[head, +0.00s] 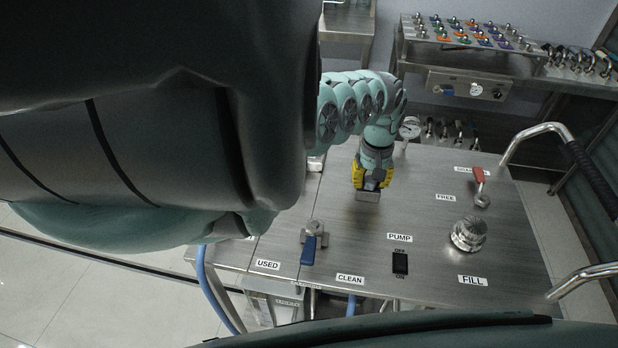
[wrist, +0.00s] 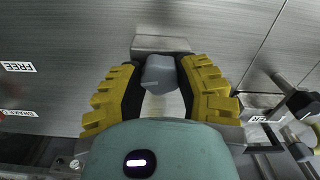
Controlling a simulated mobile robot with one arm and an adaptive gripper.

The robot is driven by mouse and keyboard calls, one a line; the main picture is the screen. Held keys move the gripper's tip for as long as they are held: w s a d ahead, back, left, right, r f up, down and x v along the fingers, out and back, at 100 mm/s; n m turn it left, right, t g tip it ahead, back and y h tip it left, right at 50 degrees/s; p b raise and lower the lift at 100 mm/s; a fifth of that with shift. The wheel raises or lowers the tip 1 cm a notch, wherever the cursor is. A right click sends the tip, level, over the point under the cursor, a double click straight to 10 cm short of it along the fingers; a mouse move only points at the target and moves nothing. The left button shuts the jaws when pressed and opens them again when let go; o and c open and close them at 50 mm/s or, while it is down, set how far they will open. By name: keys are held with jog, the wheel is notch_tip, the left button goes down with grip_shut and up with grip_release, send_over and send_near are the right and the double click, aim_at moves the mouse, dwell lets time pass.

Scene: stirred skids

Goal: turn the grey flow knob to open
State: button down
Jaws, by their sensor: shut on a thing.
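The grey flow knob (wrist: 160,74) shows in the wrist view as a rounded grey piece in front of a flat metal block (wrist: 160,44). The two yellow and black fingers of my gripper (wrist: 160,80) stand on either side of it and are shut on it. In the head view my gripper (head: 370,186) points down at the metal block (head: 367,197) in the upper middle of the steel bench top (head: 420,215). There the fingers hide the knob. I cannot read any open mark for the knob.
A red-handled valve (head: 480,186) and a ribbed metal knob (head: 468,235) stand on the right of the bench. A blue-handled valve (head: 311,243) and a black pump switch (head: 400,263) are nearer. A pressure gauge (head: 410,128) stands behind my gripper.

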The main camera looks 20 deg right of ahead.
jog(key=shift+n, duration=0.7)
jog(key=c, duration=0.6)
grip_release()
notch_tip(320, 180, up, 12)
jog(key=shift+a+f, duration=0.1)
dwell(0.3)
dwell(0.5)
